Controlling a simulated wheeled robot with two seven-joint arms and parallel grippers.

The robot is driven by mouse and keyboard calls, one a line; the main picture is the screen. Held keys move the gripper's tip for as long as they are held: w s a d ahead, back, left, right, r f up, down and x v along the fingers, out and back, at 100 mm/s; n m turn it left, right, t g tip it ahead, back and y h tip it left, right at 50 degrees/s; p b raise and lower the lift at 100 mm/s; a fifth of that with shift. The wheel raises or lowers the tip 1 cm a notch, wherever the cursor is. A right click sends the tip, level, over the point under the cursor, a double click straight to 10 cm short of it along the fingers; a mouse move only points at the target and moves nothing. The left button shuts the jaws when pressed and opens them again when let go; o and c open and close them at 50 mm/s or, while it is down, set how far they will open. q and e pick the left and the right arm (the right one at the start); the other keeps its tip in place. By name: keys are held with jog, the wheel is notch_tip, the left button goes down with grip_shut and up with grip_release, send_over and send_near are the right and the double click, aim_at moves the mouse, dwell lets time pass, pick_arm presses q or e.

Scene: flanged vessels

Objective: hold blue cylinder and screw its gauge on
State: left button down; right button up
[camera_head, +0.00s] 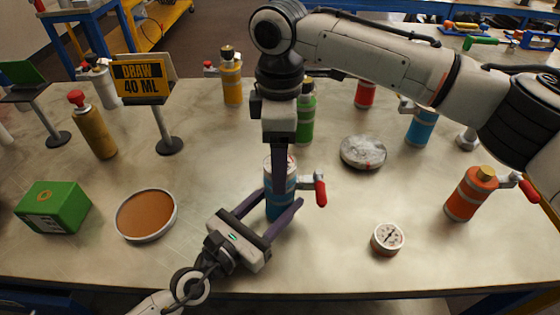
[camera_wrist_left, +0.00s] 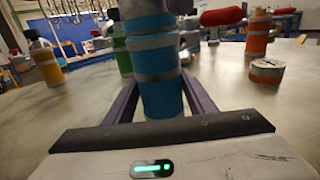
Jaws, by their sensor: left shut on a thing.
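The blue cylinder (camera_head: 281,202) stands upright near the table's front, with a red-handled valve (camera_head: 320,190) on its right side. My left gripper (camera_head: 283,197) is shut on its body from the front left, with a finger on each side. The left wrist view shows the blue cylinder (camera_wrist_left: 160,95) between the fingers, its top cut off. My right gripper (camera_head: 279,185) points straight down at the cylinder's top. Its fingers are seen edge-on. A pale, red-edged round part (camera_head: 268,162) shows behind them, perhaps a gauge; whether it is gripped is unclear.
A gauge with an orange band (camera_head: 387,239) lies on the table at right, near an orange cylinder (camera_head: 471,194). A round grey disc (camera_head: 363,152), brown dish (camera_head: 146,214), green box (camera_head: 54,207) and "DRAW 40 ML" sign (camera_head: 143,84) stand around. The front right is mostly clear.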

notch_tip(320, 180, up, 11)
dwell(0.3)
pick_arm(q)
jog(key=c, duration=0.7)
grip_release()
jog(key=b+v, duration=0.2)
jog(key=v, duration=0.7)
jog(key=shift+s+a+f, duration=0.1)
jog(key=shift+s, duration=0.15)
pick_arm(e)
notch_tip(320, 180, down, 2)
jog(key=shift+f, duration=0.1)
pick_arm(q)
jog(key=shift+s+a, duration=0.25)
jog(key=shift+r, duration=0.25)
